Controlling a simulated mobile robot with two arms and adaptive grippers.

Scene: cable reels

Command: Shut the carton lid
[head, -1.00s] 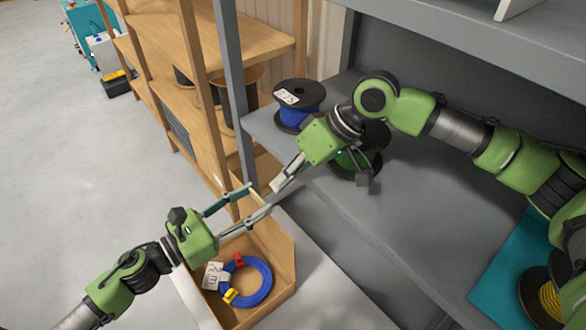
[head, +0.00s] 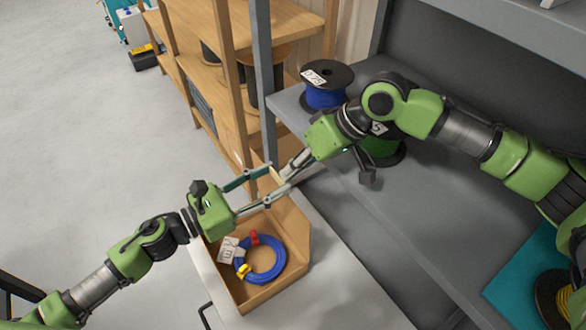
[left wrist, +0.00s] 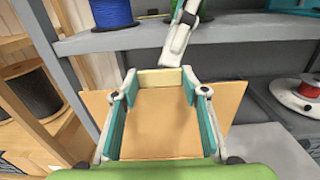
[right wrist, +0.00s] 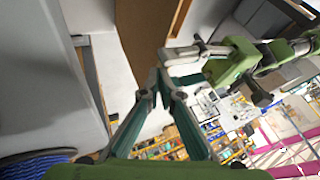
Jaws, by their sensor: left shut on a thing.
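The open carton (head: 301,245) stands on a light grey surface in the head view. Inside lies a blue cable coil (head: 264,276) with red and yellow clips and a white label. My left gripper (head: 281,179) is over the carton's far side, shut on a pale tan strip (left wrist: 160,78); behind its fingers the left wrist view shows a broad brown carton panel (left wrist: 160,120). I cannot tell whether the strip is part of the lid. My right gripper (right wrist: 155,82) has its fingertips together, close to the left fingertips; no object shows between them.
A blue cable reel (head: 325,90) and a partly hidden green one (head: 383,150) stand on the grey shelf (head: 430,215). A yellow reel (head: 556,298) is at lower right on a teal mat (head: 515,280). A wooden rack (head: 205,50) stands behind; open floor lies left.

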